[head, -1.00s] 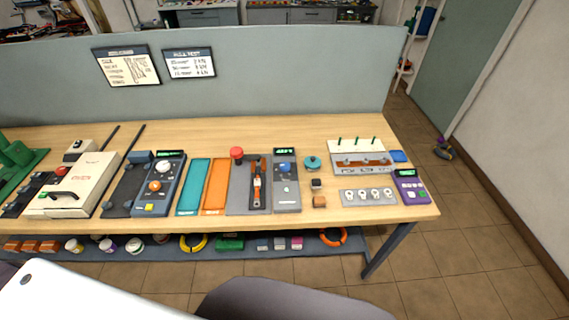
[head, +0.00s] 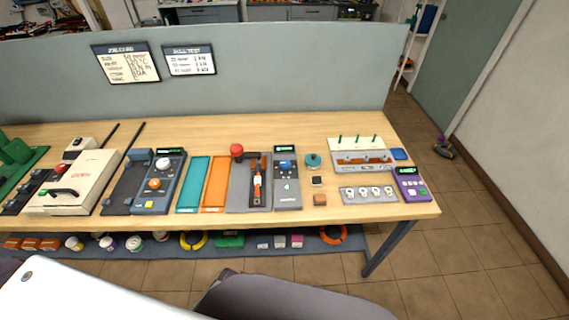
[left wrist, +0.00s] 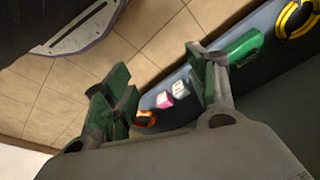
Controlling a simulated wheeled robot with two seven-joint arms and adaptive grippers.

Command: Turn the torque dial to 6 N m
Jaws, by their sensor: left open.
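A grey panel (head: 287,192) with a blue dial (head: 286,165) and a small green display (head: 285,149) lies on the wooden bench, right of centre. The display's digits are too small to read. A blue-grey box (head: 151,204) further left has a white knob (head: 163,164), an orange knob (head: 154,184) and a green display; the labels do not show which is the torque dial. My left gripper (left wrist: 160,85) is open and empty, its green-padded fingers apart, over the floor and lower shelf in the left wrist view. My right gripper is not in view.
A tool on a grey base with a red knob (head: 237,150) sits left of the panel. A teal round knob (head: 313,160) and small blocks stand right of it. The bench's front edge (head: 250,215) lies before them. A lower shelf (head: 350,245) holds rings and boxes.

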